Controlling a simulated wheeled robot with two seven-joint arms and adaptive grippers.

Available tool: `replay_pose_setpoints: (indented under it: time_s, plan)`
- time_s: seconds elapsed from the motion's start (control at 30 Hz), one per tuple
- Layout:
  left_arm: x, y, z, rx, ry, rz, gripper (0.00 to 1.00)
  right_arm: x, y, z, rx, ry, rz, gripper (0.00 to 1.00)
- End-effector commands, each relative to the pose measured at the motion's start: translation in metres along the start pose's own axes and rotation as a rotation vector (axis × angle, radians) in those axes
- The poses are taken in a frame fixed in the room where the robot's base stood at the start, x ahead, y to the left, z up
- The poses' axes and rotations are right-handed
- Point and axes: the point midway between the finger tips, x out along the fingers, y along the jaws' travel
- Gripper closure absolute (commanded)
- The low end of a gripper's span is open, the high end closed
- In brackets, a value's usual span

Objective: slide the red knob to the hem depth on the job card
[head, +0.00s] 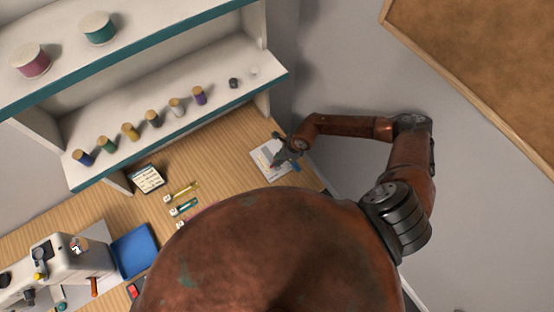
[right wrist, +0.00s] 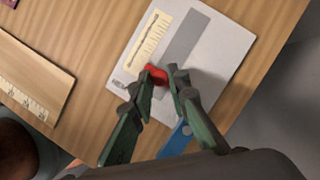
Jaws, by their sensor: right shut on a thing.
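The red knob (right wrist: 157,75) shows in the right wrist view, on a white hem gauge plate (right wrist: 205,85) with a cream scale strip (right wrist: 152,38) and a grey slot beside it. My right gripper (right wrist: 163,80) is shut on the knob, its two green fingers on either side of it. The plate also shows in the head view (head: 262,155), on the table under my right gripper (head: 277,161). A card (head: 147,178) with small dark text lines stands under the shelf; I cannot read it. My left gripper is not in view.
A white shelf (head: 165,70) with several thread spools overhangs the wooden table (head: 225,150). A sewing machine (head: 60,262) and a blue tray (head: 133,250) are at left. A wooden ruler piece (right wrist: 30,80) lies left of the plate in the wrist view.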

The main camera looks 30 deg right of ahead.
Motion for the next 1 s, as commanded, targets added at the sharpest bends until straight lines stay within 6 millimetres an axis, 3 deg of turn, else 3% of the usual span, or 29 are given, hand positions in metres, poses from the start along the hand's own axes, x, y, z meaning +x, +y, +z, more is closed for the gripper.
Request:
replay_pose_setpoints:
  time_s: [0.23,0.5,0.77,0.8,1.0]
  plan:
    - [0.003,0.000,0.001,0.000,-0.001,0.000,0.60,0.001,-0.003,0.002,0.000,0.000,-0.002,1.00]
    - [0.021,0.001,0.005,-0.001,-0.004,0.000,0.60,0.010,-0.022,0.019,-0.001,-0.001,-0.003,1.00]
    - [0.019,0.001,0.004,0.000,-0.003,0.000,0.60,0.008,-0.022,0.020,-0.001,0.000,-0.001,1.00]
    - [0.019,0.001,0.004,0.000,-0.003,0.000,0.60,0.008,-0.022,0.020,-0.001,0.000,-0.001,0.82]
    - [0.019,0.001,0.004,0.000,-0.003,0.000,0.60,0.008,-0.022,0.020,-0.001,0.000,-0.001,0.68]
